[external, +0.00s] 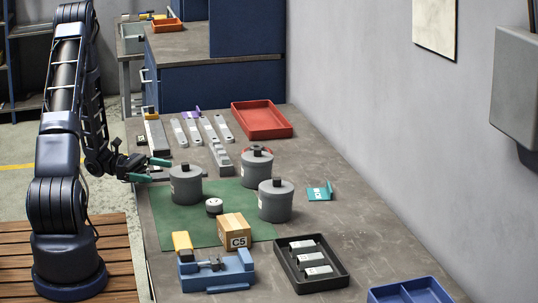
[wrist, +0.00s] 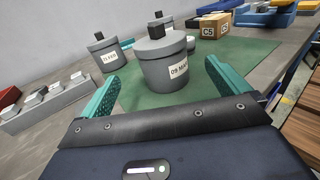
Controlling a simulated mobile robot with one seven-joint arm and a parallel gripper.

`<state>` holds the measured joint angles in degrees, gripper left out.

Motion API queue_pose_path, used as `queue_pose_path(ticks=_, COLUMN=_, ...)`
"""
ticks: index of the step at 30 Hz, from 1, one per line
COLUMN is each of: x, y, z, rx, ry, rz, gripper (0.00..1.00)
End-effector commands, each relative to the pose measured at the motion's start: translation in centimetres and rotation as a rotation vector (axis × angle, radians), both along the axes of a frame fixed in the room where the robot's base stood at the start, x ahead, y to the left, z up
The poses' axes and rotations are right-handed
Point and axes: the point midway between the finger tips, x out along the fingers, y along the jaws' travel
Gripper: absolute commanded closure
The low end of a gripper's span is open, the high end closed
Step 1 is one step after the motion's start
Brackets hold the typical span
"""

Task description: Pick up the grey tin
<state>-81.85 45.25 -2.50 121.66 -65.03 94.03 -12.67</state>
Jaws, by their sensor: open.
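Three grey lidded tins with black knobs stand upright on the table. The nearest to my gripper is the left tin (external: 186,187); in the wrist view this tin (wrist: 166,72) is straight ahead, with a white label partly reading "09". Another tin (external: 257,168) stands behind it to the right, and a third tin (external: 276,202) stands further right. In the wrist view one of the others (wrist: 106,56) is on the left. My gripper (external: 151,169) is open and empty, just left of the nearest tin. Its teal fingers (wrist: 161,72) point towards that tin, one to each side in the wrist view.
A green mat (external: 160,215) lies under the nearest tin. A small round white item (external: 214,206), a C5 box (external: 236,232) and a blue vise (external: 215,273) are in front. Metal brackets (external: 221,158) and a red tray (external: 262,120) lie behind. A black tray (external: 342,279) is front right.

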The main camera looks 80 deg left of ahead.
Motion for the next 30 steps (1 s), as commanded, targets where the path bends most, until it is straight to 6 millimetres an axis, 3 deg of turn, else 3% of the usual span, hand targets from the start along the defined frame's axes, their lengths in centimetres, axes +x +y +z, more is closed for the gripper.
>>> queue_pose_path(ticks=7, x=0.9, y=-0.6, z=-0.6, rx=0.001, ry=0.000, rz=-0.002, gripper=0.00)
queue_pose_path(ticks=15, x=3.9, y=-2.8, z=-0.6, rx=-0.001, ry=-0.001, rz=-0.002, gripper=0.00)
queue_pose_path(ticks=23, x=5.2, y=-3.7, z=-0.6, rx=0.001, ry=0.000, rz=-0.002, gripper=0.00)
queue_pose_path(ticks=30, x=7.7, y=-5.6, z=-0.4, rx=0.000, ry=-0.001, rz=-0.002, gripper=0.00)
